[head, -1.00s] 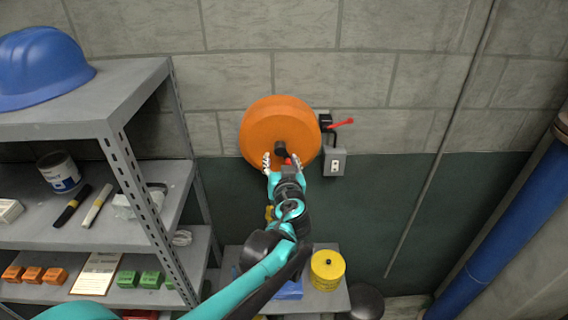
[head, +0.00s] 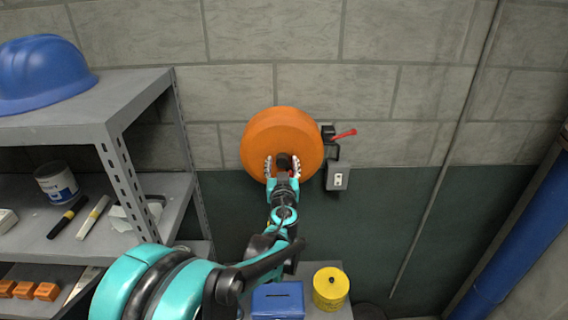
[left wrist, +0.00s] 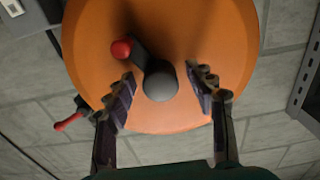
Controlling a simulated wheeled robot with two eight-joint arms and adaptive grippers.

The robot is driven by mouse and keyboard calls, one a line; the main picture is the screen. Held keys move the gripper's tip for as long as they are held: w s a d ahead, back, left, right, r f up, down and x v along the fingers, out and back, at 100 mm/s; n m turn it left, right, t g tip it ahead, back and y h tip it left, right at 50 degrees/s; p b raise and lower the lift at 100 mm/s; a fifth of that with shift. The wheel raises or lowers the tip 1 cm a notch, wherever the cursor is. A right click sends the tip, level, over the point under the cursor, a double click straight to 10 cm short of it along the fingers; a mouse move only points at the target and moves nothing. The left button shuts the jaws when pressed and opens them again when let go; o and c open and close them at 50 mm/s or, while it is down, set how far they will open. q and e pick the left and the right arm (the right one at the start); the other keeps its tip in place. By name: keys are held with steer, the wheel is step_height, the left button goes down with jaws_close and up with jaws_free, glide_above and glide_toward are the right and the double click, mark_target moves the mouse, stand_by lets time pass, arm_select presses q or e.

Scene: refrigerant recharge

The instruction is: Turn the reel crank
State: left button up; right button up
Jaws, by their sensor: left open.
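The orange reel (head: 282,132) is mounted on the wall and fills much of the left wrist view (left wrist: 95,35). Its crank has a dark arm (left wrist: 137,57) with a red knob (left wrist: 121,49), running up and left from a grey hub (left wrist: 160,85) in the left wrist view. My left gripper (head: 282,168) is open in front of the reel, one finger on each side of the hub. In the left wrist view its fingers (left wrist: 162,84) flank the hub, apart from it; the knob lies beyond the left finger's tip. In the head view the knob is hidden. My right gripper is not seen.
A grey shelf (head: 150,92) with a blue helmet (head: 42,72) stands left. Below are a yellow canister (head: 331,286) and a blue box (head: 278,299).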

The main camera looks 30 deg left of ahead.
arm_select(q)
steer(key=c, duration=1.2)
steer(key=shift+o, duration=0.2)
steer(key=shift+m, duration=0.4)
